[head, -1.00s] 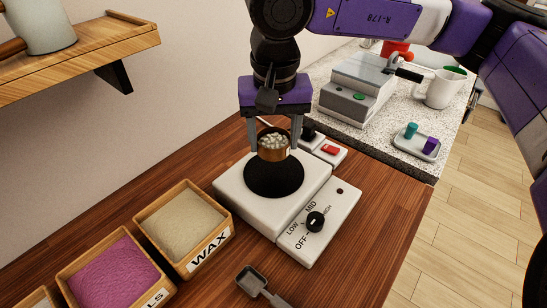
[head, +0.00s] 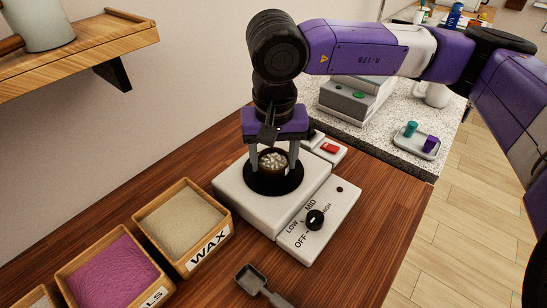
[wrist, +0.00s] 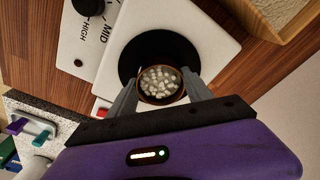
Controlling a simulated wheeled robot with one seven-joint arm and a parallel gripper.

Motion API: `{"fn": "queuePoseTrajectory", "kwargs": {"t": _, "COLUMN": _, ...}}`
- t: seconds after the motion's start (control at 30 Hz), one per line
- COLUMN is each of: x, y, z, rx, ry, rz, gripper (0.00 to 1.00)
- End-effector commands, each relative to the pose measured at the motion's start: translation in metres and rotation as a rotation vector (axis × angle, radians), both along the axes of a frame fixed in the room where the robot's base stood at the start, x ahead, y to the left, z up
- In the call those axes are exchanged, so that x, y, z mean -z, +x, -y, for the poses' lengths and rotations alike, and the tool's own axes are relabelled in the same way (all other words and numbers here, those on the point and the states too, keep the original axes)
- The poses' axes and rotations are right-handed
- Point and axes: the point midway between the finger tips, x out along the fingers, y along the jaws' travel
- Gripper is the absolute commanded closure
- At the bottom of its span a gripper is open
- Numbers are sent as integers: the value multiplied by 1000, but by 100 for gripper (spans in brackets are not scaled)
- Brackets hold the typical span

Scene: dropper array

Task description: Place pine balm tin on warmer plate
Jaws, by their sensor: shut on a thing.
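The pine balm tin (head: 273,164) is a small round copper-brown tin, open at the top and filled with pale pellets. My gripper (head: 273,168) is shut on it, with one finger on each side; the grip also shows in the wrist view (wrist: 160,90). The tin is upright at the black round plate (head: 273,187) of the white warmer (head: 238,198), inside the plate's outline and toward its far part. Whether its base touches the plate cannot be told. In the wrist view the tin (wrist: 160,84) overlaps the lower part of the black plate (wrist: 150,48).
The warmer's dial (head: 315,219) faces the front right. A wax box (head: 182,226) and a box of purple material (head: 113,271) stand at left. A dark scoop (head: 251,280) lies in front. A red-buttoned device (head: 331,149) sits behind the warmer.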

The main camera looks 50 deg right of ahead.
Motion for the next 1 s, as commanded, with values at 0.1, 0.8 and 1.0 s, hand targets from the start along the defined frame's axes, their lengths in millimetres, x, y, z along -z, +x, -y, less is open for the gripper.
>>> {"fn": "queuePoseTrajectory", "kwargs": {"t": 0.1, "x": 0, "y": 0, "z": 0, "rx": 0, "ry": 0, "rz": 0, "gripper": 22}}
{"fn": "queuePoseTrajectory", "kwargs": {"t": 0.8, "x": -47, "y": -3, "z": -3, "rx": -1, "ry": -4, "rz": 3, "gripper": 20}}
{"fn": "queuePoseTrajectory", "kwargs": {"t": 1.0, "x": -88, "y": -6, "z": -7, "rx": 0, "ry": -2, "rz": 2, "gripper": 20}}
